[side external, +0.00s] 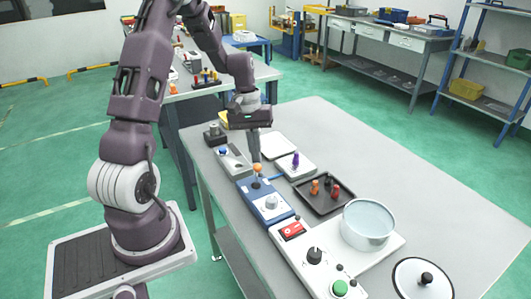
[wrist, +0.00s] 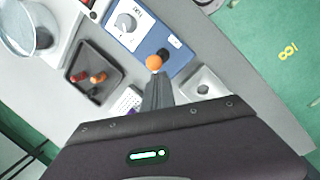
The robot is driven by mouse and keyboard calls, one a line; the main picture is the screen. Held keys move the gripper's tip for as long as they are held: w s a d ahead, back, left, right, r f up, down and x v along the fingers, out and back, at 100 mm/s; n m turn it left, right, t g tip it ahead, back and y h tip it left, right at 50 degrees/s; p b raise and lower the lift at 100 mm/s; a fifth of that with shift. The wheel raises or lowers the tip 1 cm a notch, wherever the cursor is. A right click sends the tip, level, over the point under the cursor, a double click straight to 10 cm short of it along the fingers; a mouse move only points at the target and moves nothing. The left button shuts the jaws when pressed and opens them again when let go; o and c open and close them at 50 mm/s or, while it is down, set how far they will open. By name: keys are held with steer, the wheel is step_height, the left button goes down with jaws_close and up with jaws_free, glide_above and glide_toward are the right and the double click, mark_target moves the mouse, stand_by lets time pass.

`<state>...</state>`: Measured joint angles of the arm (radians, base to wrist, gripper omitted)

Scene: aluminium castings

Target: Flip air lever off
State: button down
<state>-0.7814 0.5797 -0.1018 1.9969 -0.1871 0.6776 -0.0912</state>
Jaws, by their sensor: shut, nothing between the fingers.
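A lever with an orange ball (side external: 257,168) stands on a blue box (side external: 270,214) with a white dial, on the grey bench. In the wrist view the orange ball (wrist: 154,62) sits just beyond my fingertips, with the blue box (wrist: 165,30) under and around it. My gripper (side external: 254,158) points down just above the ball. Its fingers are together and empty in the wrist view (wrist: 156,78). Whether they touch the ball, I cannot tell. No readable label marks this as the air lever.
A grey box (side external: 240,170) with a blue knob stands left of the blue box. A purple peg (side external: 295,160), a dark tray (side external: 345,205) of pegs, a clear pot (side external: 368,222) and a panel with a green button (side external: 339,288) lie to the right.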

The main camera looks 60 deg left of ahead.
steer(key=shift+s, duration=1.05)
steer(key=shift+w, duration=0.2)
steer(key=shift+w+f, duration=0.35)
steer(key=shift+w, duration=0.2)
steer(key=s+a+r, duration=0.4)
steer(key=a+r, duration=0.1)
steer(key=r, duration=0.4)
steer(key=shift+a+r, duration=0.15)
steer(key=shift+r, duration=0.15)
